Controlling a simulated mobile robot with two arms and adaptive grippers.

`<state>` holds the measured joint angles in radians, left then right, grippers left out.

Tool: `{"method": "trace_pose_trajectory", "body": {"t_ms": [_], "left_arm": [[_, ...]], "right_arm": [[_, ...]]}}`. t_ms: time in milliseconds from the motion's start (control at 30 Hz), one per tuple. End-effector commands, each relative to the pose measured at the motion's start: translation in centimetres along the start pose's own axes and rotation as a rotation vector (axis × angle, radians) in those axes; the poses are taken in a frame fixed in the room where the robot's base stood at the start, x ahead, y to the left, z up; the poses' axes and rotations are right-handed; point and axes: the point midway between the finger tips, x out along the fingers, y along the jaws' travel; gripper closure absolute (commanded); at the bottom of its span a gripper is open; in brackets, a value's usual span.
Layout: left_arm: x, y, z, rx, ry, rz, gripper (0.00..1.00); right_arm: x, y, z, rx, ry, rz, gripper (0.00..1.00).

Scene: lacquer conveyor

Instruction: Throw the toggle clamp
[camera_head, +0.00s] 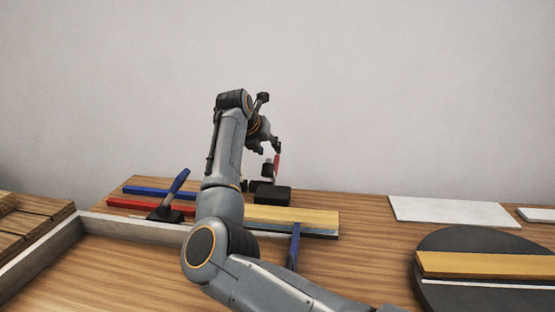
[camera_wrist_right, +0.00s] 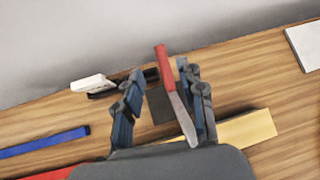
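The toggle clamp has a red handle (camera_head: 277,164) and stands on a black block (camera_head: 271,194) near the table's back edge. In the right wrist view the red handle (camera_wrist_right: 163,65) tops a tilted silver lever (camera_wrist_right: 182,117). My right gripper (camera_head: 267,146) is above the block, with the handle close by its fingertips. In the wrist view its fingers (camera_wrist_right: 163,92) are spread, and the lever shows between them, nearer the right finger. I cannot tell whether they touch. The clamp's lower parts are partly hidden. My left gripper is not in view.
My right arm crosses the table. Blue (camera_head: 158,191) and red (camera_head: 140,205) bars and a blue-handled tool (camera_head: 175,187) lie left. A yellow board (camera_head: 310,219) lies before the block. A dark round plate (camera_head: 460,241) and a white panel (camera_head: 450,210) are at right.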

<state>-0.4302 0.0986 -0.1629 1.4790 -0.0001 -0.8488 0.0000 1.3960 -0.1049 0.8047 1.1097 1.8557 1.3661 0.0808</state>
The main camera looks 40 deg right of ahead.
Motion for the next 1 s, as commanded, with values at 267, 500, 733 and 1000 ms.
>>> {"method": "trace_pose_trajectory", "body": {"t_ms": [267, 500, 733, 1000], "left_arm": [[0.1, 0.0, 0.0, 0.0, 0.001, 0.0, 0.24], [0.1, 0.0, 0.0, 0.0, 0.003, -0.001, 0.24], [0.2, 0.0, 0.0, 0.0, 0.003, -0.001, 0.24], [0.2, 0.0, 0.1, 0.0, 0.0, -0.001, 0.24]], "right_arm": [[5.9, -0.2, 0.0, -0.002, 0.001, -0.004, 0.61], [8.4, -0.1, 0.1, 0.0, -0.001, -0.003, 0.61], [8.8, -0.1, 0.0, 0.0, -0.001, -0.001, 0.61], [8.8, -0.1, 0.0, 0.0, -0.001, -0.002, 0.91]]}}
